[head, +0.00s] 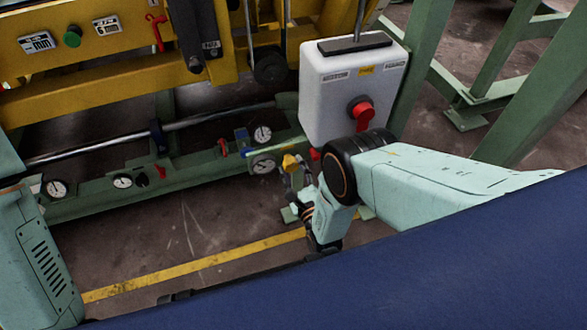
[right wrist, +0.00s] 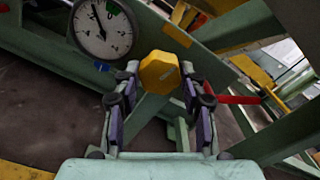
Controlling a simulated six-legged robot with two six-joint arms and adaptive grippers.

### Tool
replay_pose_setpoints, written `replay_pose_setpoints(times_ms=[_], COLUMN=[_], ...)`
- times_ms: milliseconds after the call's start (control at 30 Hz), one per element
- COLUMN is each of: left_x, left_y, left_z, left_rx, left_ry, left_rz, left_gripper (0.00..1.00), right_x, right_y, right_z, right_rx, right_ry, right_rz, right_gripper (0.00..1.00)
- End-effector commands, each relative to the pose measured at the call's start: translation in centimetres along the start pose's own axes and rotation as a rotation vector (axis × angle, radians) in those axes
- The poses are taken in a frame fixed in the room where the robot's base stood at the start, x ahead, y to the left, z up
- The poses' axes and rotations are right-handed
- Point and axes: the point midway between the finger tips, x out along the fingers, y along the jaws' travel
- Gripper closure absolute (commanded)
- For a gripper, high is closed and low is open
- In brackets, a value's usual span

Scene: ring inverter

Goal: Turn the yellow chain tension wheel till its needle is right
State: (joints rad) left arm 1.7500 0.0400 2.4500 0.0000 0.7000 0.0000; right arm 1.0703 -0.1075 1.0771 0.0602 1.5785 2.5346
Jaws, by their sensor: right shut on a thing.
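The yellow chain tension wheel (right wrist: 160,72) is a small faceted knob in the middle of the right wrist view. It also shows in the head view (head: 290,163), at the green beam. My right gripper (right wrist: 159,78) is shut on it, one finger on each side. The white gauge (right wrist: 103,28) is beside the wheel at the upper left. Its black needle points up and slightly left, with a green mark at the dial's upper right. In the head view this gauge (head: 263,164) sits just left of the wheel. My left gripper is not in view.
A grey box (head: 345,85) with a red knob (head: 363,112) stands above my right arm. Another gauge (head: 262,133) and a red lever (head: 222,148) are close to the wheel. A red handle (right wrist: 238,99) is right of my fingers. Green frame posts stand at the right.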

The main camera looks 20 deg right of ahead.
Motion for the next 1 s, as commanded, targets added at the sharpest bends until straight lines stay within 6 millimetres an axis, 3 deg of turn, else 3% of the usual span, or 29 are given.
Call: replay_pose_setpoints(times_ms=[400, 1000], left_x=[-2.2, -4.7], left_y=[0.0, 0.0], left_z=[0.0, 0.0], left_rx=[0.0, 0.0], left_ry=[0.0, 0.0], left_rz=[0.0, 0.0], left_gripper=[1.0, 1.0], right_x=[-0.2, -0.2], right_y=[0.0, 0.1], right_z=[0.1, 0.0], right_rx=[0.321, 0.483], right_ry=[0.005, 0.003], right_rz=[0.002, 0.001], right_gripper=[0.9, 0.9])
